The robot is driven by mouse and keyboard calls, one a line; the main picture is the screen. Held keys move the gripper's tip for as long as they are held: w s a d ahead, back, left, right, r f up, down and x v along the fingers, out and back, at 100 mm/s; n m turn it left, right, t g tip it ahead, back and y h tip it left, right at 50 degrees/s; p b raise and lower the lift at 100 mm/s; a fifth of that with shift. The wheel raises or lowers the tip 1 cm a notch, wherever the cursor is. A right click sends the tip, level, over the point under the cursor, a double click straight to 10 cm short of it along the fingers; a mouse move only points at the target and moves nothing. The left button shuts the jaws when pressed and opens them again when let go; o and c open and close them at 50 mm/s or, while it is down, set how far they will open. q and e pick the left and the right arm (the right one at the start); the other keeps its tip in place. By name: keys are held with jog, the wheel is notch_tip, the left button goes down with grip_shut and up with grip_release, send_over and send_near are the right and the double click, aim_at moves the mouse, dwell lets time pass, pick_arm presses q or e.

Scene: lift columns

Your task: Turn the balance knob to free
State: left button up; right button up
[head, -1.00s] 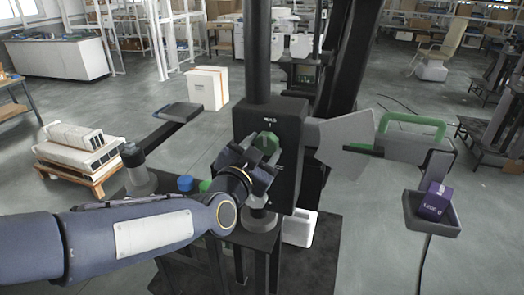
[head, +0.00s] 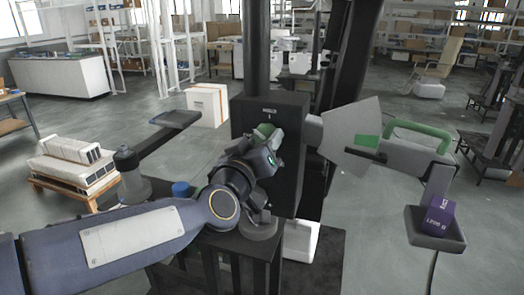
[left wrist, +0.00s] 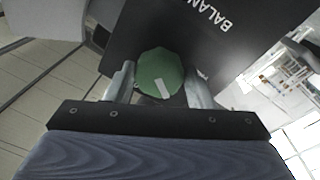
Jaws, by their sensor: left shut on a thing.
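The green faceted balance knob (left wrist: 160,72) sits on the front of the dark column box (head: 291,150). It has a white mark, which lies toward my palm in the left wrist view. White lettering beginning "BALAN" shows beside it; the rest is cut off. My left gripper (left wrist: 161,86) is shut on the knob, one finger on each side. In the head view the left gripper (head: 266,144) hides most of the knob (head: 264,130). My right gripper is not in view.
A grey fan-shaped plate (head: 345,135) with a green patch stands right of the box, near a green handle (head: 420,132). A tray (head: 436,243) there holds a purple box (head: 438,217).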

pick_arm(q)
jog(key=shift+d+f+n+y+b, duration=0.2)
jog(key=shift+n+b, duration=0.55)
jog(key=shift+n, duration=1.2)
jog(key=shift+a+r+n+y+b, duration=0.1)
jog(key=shift+n+y+b, duration=0.4)
jog(key=shift+n, duration=1.45)
jog(key=o, duration=1)
jog(key=v, duration=0.8)
jog(key=shift+f+b, duration=0.15)
jog(key=shift+b, duration=0.2)
